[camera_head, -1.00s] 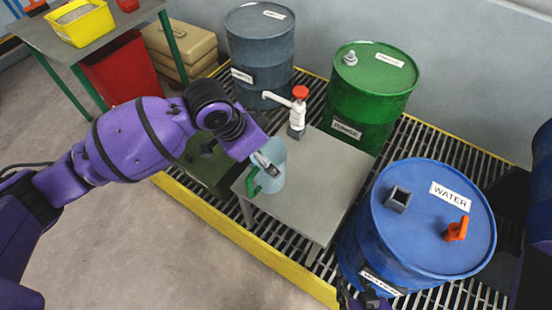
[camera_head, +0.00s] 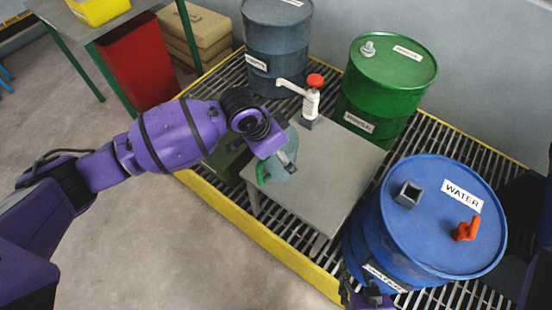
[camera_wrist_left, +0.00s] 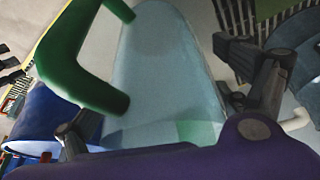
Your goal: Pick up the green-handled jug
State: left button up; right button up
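The pale blue, see-through jug (camera_head: 283,168) stands on the left part of the grey table (camera_head: 325,180), its green handle (camera_head: 263,174) facing left. In the left wrist view the jug (camera_wrist_left: 165,70) and handle (camera_wrist_left: 75,62) are large and close. My left gripper (camera_head: 280,158) is at the jug. Its two dark fingers (camera_wrist_left: 170,112) are spread on either side of the jug, and a gap shows beside the right finger. The wrist hides part of the jug. My right gripper (camera_head: 368,296) shows at the bottom edge in front of the blue drum; its fingers are unclear.
A white pump dispenser with a red top (camera_head: 312,98) stands at the table's back corner. Blue WATER drum (camera_head: 435,225), green drum (camera_head: 390,80) and grey drum (camera_head: 278,45) surround the table on a grating with a yellow edge (camera_head: 270,240). Open floor lies left.

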pick_arm(q)
jog(key=c, duration=1.2)
jog(key=shift+r, duration=0.1)
jog(key=shift+c, duration=0.2)
